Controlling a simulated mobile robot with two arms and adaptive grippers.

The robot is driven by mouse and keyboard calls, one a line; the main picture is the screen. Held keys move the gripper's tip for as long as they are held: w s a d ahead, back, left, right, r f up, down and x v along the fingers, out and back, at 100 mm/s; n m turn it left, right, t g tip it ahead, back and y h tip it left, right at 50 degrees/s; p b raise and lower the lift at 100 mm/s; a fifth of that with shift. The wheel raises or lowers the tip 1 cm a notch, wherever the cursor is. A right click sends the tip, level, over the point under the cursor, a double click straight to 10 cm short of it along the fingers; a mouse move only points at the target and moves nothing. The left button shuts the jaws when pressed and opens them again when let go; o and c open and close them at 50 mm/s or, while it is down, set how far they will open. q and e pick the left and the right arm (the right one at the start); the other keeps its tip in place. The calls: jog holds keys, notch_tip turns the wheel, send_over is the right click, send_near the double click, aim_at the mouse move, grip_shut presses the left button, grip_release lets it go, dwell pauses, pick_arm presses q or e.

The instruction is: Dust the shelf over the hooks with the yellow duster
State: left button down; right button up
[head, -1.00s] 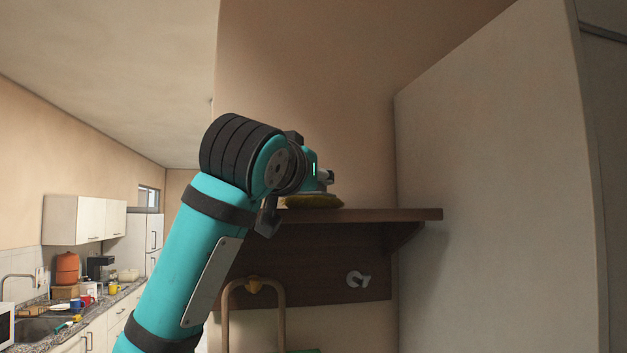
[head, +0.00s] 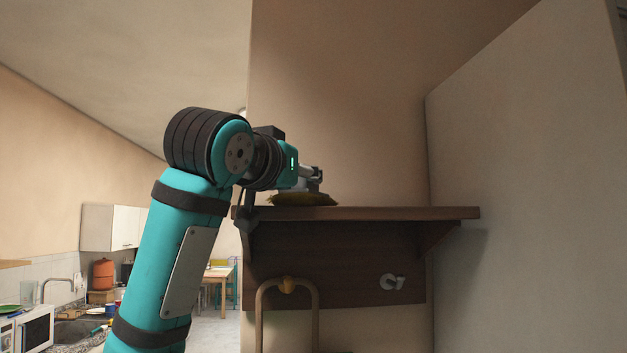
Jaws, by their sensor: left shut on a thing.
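The brown wooden shelf (head: 400,213) is fixed to the wall, with a dark back board and hooks below it. My right gripper is not in view.
A tall pale panel (head: 530,200) stands close at the shelf's right end. The wall above the shelf is bare. At the lower left is a kitchen counter with a sink (head: 75,330), a white microwave (head: 36,328) and an orange pot (head: 103,274). A wooden table (head: 218,272) stands further back.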

pick_arm(q)
jog(key=shift+s+a+b, duration=0.15)
jog(key=shift+a+b, duration=0.15)
jog(key=shift+a, duration=0.75)
jog(key=shift+s+a, duration=0.15)
jog(key=shift+a, duration=0.7)
jog(key=shift+s+a+b, duration=0.15)
jog(key=shift+a+b, duration=0.2)
jog(key=shift+a, duration=0.2)
jog(key=shift+s+a, duration=0.25)
jog(key=shift+a, duration=0.8)
notch_tip(320, 180, up, 4)
jog(key=p, duration=0.3)
jog(key=shift+d, duration=0.1)
jog(key=shift+r+p, duration=0.4)
jog(key=shift+r, duration=0.55)
